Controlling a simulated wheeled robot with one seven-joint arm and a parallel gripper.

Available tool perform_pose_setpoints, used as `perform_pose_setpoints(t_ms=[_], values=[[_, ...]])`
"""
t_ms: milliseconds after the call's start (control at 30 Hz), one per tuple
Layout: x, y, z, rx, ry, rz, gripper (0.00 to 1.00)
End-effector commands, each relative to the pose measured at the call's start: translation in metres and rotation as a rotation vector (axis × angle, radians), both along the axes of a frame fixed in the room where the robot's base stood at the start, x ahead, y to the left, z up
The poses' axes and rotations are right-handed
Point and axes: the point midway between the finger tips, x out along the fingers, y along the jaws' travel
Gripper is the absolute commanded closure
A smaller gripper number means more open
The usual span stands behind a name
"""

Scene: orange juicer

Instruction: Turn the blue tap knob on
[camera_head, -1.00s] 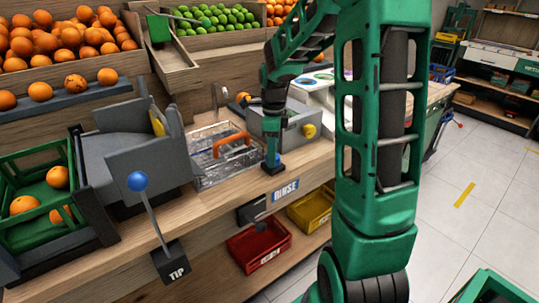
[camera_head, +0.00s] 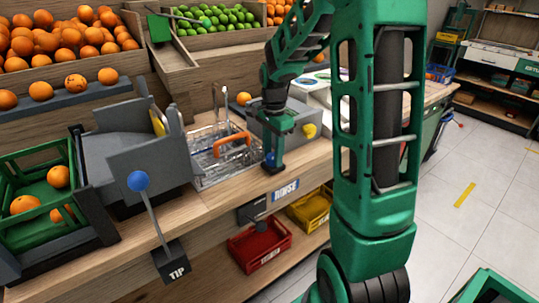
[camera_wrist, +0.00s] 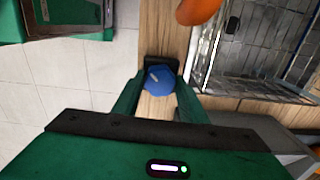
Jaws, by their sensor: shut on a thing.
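The blue tap knob (camera_wrist: 160,80) sits between my two fingers in the wrist view, with a pale mark on its top. My gripper (camera_wrist: 158,92) is shut on it from both sides. In the head view my gripper (camera_head: 273,165) points down at the counter's front edge, just above the RINSE label. There the knob (camera_head: 270,158) shows only as a small blue patch beside a finger. A wire basket with an orange handle (camera_head: 232,145) stands in the sink just left of it.
A blue-balled TIP lever (camera_head: 138,182) stands at the front left. A grey box with a yellow knob (camera_head: 310,131) stands close behind my gripper. Red (camera_head: 260,247) and yellow (camera_head: 312,208) crates sit below the counter. A green crate of oranges (camera_head: 30,222) is at the left.

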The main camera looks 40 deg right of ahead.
Motion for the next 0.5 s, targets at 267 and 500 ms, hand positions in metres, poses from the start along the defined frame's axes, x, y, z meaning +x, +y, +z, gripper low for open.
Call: perform_pose_setpoints(t_ms=[267,500], values=[[0.0025,-0.0024,0.0016,-0.004,-0.008,0.257,0.84],[0.0032,-0.0027,0.0019,-0.006,-0.009,0.478,0.84]])
